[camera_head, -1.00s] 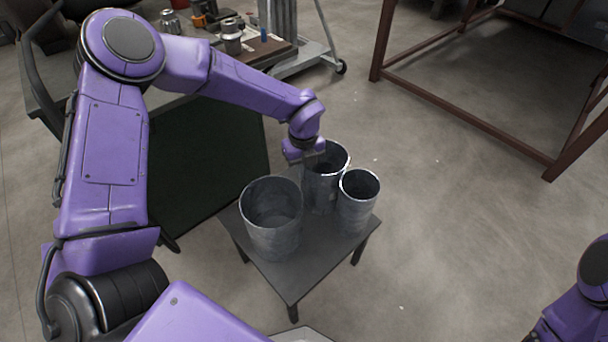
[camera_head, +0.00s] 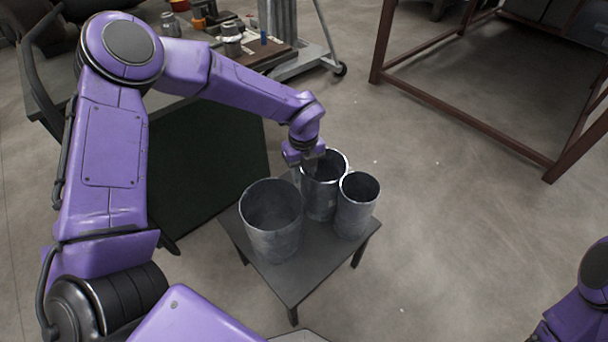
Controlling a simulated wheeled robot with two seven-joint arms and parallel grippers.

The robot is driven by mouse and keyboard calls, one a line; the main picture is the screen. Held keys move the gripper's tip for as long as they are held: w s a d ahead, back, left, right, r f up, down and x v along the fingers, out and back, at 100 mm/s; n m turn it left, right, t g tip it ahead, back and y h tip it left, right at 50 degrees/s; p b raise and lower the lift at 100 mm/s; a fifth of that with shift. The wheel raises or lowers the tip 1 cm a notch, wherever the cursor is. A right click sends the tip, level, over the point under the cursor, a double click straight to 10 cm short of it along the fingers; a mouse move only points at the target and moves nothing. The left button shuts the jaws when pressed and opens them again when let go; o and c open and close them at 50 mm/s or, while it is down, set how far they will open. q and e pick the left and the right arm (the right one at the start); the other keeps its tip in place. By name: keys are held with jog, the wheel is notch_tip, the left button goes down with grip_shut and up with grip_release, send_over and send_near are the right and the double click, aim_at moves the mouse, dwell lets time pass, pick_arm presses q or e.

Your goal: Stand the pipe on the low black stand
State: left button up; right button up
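The low black stand (camera_head: 290,284) is a small dark square table in the middle of the view, with several short legs. Three open grey metal pipes show at its top: a wide one (camera_head: 272,228) at left, a narrow one (camera_head: 355,212) at right, and a middle-sized one (camera_head: 322,203) behind and between them. My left gripper (camera_head: 313,166) reaches down to the near-left rim of the rear pipe and appears shut on its wall. The fingertips are partly hidden. The rear pipe looks about upright, its base partly hidden by the others. My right gripper is out of view.
A dark green panel (camera_head: 205,165) stands left of the stand. A workbench (camera_head: 270,58) with cans and tools and a wheeled metal frame (camera_head: 320,52) are behind. A brown steel frame (camera_head: 470,115) is at upper right. Floor right of the stand is clear.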

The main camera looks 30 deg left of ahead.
pick_arm(q)
notch_tip(320, 180, up, 10)
jog(key=shift+r+p, duration=0.1)
jog(key=shift+p, duration=0.75)
